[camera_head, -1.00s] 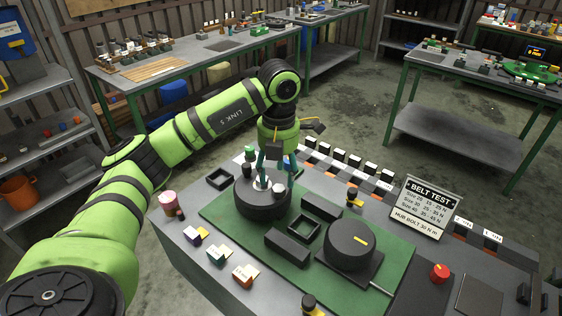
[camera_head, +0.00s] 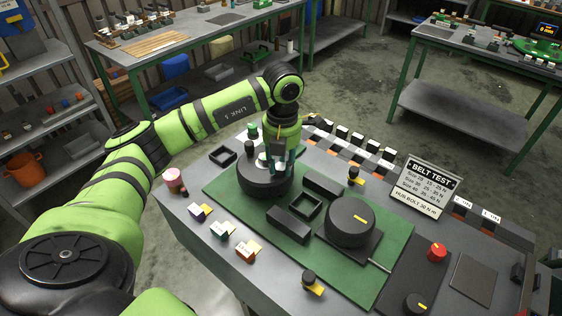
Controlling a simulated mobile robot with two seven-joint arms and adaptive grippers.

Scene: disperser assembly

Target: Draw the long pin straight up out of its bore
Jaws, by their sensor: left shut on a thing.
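The dark round housing (camera_head: 252,186) stands on the green mat (camera_head: 232,209) on the bench. My left gripper (camera_head: 277,168) points down over the top of this housing, its fingers low and close to it. It is shut on a thin thing there, which I take to be the long pin. The pin itself is mostly hidden by the fingers, and I cannot tell how deep it sits in its bore. A small pale part shows on the housing top beside the fingers. My right gripper is not in view.
Small labelled blocks (camera_head: 222,229) line the front edge. The belt test sign (camera_head: 428,188) stands at the right.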

